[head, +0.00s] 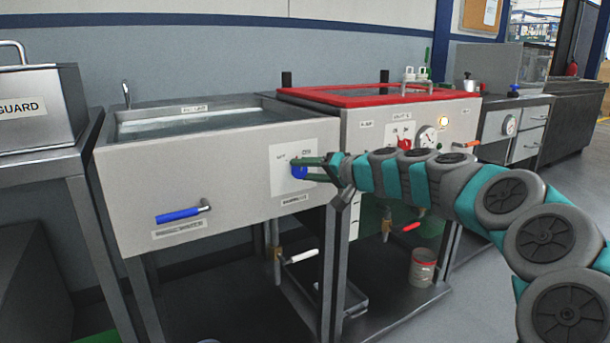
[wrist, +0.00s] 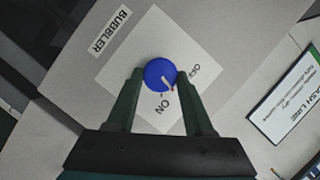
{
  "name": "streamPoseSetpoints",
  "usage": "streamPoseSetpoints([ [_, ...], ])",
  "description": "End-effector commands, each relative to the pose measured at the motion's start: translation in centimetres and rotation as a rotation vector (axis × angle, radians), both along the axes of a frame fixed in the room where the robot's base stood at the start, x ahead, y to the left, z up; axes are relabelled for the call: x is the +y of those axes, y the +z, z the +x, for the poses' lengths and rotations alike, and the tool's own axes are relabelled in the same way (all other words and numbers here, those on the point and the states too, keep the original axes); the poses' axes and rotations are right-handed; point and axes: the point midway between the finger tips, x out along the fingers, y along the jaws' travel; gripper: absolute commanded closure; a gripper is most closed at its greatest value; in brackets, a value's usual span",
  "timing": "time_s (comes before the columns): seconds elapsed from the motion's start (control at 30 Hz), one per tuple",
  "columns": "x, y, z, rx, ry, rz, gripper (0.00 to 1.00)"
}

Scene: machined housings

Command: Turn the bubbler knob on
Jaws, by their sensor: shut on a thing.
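In the wrist view, the white pointer mark on the knob points down and right, between the OFF print (wrist: 195,71) and the ON print (wrist: 162,105). My gripper (wrist: 160,77) has one green finger on each side of the knob and is shut on it. In the head view, the knob (head: 298,171) is on the front of the left grey tank (head: 220,175), partly hidden by my gripper (head: 301,166).
A blue lever handle (head: 180,215) is lower left on the same tank front. To the right, a red-rimmed tank (head: 360,97) carries a red knob (head: 404,143) and a gauge (head: 428,137), behind my arm. A can (head: 422,268) stands on the low shelf.

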Motion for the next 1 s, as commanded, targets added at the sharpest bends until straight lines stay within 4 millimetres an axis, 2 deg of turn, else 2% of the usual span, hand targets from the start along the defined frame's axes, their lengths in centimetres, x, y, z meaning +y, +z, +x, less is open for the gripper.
streamPoseSetpoints([
  [0.5,-0.14,-0.61,0.15,0.25,0.0,0.369,1.0],
  [1.0,-0.17,-0.73,0.15,0.353,-0.001,0.52,1.0],
])
